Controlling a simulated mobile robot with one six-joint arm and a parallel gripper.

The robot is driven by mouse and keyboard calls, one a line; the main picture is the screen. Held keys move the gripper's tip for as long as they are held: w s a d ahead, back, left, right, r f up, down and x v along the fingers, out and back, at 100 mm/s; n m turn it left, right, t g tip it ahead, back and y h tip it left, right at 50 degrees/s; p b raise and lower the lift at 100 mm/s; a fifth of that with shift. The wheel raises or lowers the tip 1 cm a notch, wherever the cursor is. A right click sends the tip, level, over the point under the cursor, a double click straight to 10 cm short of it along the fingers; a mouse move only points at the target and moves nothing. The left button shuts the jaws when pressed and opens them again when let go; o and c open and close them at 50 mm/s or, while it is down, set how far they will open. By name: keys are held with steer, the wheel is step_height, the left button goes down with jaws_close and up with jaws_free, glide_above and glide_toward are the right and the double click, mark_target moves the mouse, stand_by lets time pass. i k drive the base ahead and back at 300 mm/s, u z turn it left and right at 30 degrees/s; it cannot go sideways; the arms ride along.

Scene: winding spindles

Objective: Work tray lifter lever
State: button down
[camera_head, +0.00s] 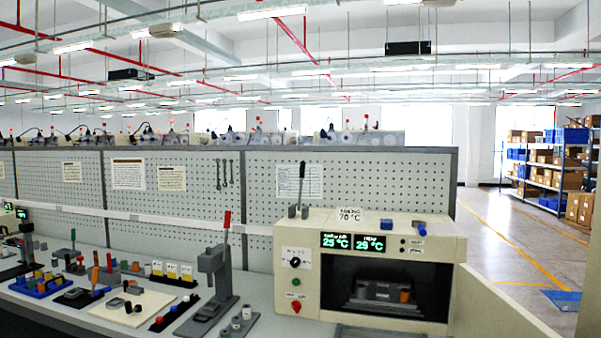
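A beige oven-like machine (308,245) stands at the right end of the bench. On its top left, a lever with a black handle (302,172) rises almost upright from a small grey base (298,211). In the machine's open front recess, a dark grey tray-like piece (374,291) sits with an orange-brown cylinder (404,295) at its right. A second lever with a red handle (227,219) stands on a grey press (213,270) to the left. No label shows which one is the tray lifter lever. My gripper is not in view.
Green displays (353,242), a black knob (295,262) and a red knob (296,307) are on the machine's front. Small parts and holders (40,284) crowd the bench at left. A pegboard (180,215) stands behind. Open floor (510,245) shows at right.

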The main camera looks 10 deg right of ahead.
mark_target(302, 165)
steer(key=u, duration=0.1)
steer(key=i, duration=1.4)
steer(key=u, duration=0.9)
